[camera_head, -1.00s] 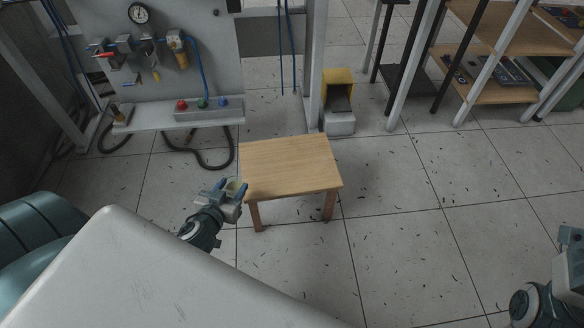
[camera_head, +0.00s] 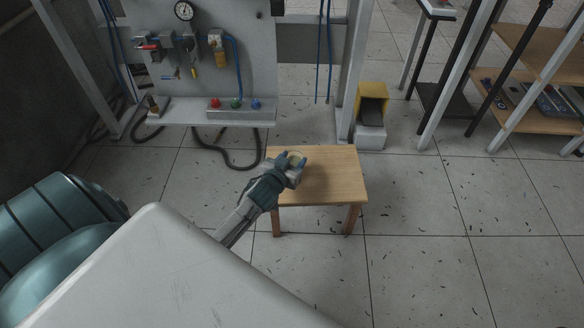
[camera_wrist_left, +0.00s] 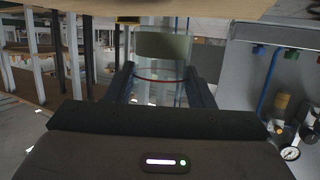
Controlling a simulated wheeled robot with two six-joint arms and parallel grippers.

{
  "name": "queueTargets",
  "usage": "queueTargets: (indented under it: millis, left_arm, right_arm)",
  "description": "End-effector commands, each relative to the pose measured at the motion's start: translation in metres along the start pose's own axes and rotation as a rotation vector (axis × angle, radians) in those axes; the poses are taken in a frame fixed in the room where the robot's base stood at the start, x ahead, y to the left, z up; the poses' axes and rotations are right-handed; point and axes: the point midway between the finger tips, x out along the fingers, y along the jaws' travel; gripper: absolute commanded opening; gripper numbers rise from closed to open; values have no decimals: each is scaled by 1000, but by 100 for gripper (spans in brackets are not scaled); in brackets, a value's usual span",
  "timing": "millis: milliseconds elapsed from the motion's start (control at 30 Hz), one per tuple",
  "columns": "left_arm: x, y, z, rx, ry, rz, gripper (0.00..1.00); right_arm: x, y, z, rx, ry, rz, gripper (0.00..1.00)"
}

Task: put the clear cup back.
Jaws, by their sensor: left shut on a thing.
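The clear cup (camera_wrist_left: 162,62) stands out in the left wrist view as a see-through cylinder with a thin red ring and a pale yellowish band. My left gripper (camera_head: 294,161) is shut on it, one finger on each side. In the head view the cup (camera_head: 296,156) is a small pale shape at the fingertips, mostly hidden by the gripper. The gripper is over the back left part of the small wooden table (camera_head: 335,180). I cannot tell whether the cup touches the tabletop. My right gripper is out of view.
A grey panel with a gauge (camera_head: 184,11) and a ledge with red, green and blue buttons (camera_head: 237,104) stands behind, at the left. Shelves (camera_head: 535,75) stand at the right. Most of the tabletop is bare.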

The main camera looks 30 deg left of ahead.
Motion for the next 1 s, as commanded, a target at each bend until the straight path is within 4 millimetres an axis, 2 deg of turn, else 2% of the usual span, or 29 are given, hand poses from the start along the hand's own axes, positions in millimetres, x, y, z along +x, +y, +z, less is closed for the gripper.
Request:
queueTargets:
  millis: [33, 167, 400, 533, 567, 667, 1000]
  left_arm:
    - [3, 0, 12, 0, -1, 0, 19]
    - [8, 0, 28, 1, -1, 0, 19]
    - [8, 0, 27, 0, 0, 1, 19]
    - [9, 0, 31, 0, -1, 1, 19]
    - [8, 0, 30, 0, -1, 0, 52]
    - [8, 0, 30, 0, -1, 0, 70]
    - [7, 0, 25, 0, -1, 0, 70]
  right_arm:
    - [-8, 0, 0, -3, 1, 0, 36]
    - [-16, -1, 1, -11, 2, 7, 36]
    - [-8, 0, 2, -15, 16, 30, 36]
    - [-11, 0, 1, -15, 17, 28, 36]
    - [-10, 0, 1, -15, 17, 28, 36]
    - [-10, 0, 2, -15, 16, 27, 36]
    - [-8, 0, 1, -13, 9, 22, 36]
